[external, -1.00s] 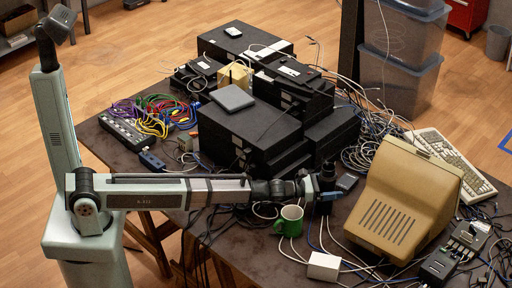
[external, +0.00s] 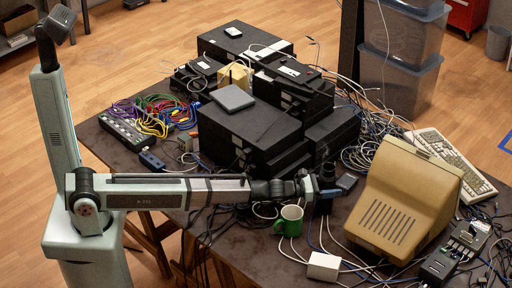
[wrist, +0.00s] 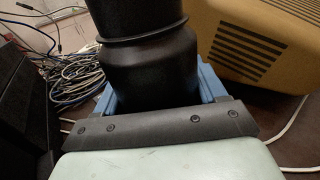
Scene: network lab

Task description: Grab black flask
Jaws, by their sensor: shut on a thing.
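The black flask (external: 326,172) stands upright at the end of my arm, between the green mug and the beige monitor. It looks small and dark in the external view. In the wrist view the flask (wrist: 150,62) fills the upper middle, with a ridge around its body and its top cut off by the frame. My gripper (external: 322,191) is shut on the flask from the side. Blue jaw parts (wrist: 212,82) show on both sides of it in the wrist view. The external view does not show clearly whether the flask's base touches the table.
The green mug (external: 289,221) stands just in front of my gripper. The beige monitor (external: 405,205) is close on the right. Black equipment boxes (external: 250,130) are stacked behind my arm. Loose cables and a white box (external: 323,266) lie around; the table is crowded.

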